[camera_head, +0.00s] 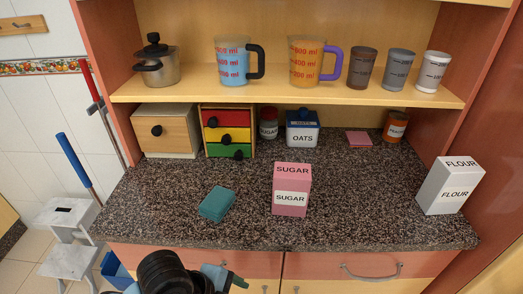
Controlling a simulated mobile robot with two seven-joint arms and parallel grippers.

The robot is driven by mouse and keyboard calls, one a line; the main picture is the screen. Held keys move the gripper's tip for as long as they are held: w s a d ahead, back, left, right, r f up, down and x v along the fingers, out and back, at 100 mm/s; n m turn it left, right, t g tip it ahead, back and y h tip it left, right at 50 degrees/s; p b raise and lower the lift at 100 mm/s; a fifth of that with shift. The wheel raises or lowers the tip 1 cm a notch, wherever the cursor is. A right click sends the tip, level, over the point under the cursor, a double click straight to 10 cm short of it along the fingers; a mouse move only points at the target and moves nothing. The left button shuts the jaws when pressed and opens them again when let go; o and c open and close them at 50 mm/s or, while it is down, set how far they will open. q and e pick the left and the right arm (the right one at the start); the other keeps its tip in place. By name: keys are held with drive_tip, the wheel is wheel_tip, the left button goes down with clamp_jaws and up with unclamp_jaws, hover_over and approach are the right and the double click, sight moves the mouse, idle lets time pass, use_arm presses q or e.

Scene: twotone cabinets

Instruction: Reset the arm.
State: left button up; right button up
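My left arm comes in at the bottom edge, left of centre, with a dark round joint in front of the counter. What looks like my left gripper (228,279) is at the end of this arm, below the counter's front edge and in front of the drawers. It is small and partly hidden, and I cannot tell whether its fingers are open or shut. No object shows in it. My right gripper is not in view.
A pink sugar box (291,189), a teal block (217,203) and a white flour box (450,186) rest on the speckled counter (350,210). The shelf (200,92) holds a pot, jugs and cups. A step stool (70,237) stands at left.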

use_arm(q)
drive_tip(key=s+a+f+n+y, duration=0.3)
drive_tip(key=s+a+f+n, duration=0.2)
drive_tip(key=s+a+n, duration=0.45)
drive_tip(key=s+a+f+n+y, duration=0.2)
drive_tip(key=s+a+f+n, duration=0.2)
drive_tip(key=s+a+n, duration=0.5)
drive_tip(key=w+d+f+n+t+h, duration=0.1)
drive_tip(key=w+d+f+t, duration=0.3)
drive_tip(key=w+f+t, duration=0.3)
drive_tip(key=shift+f, duration=1.55)
drive_tip(key=shift+w, duration=0.1)
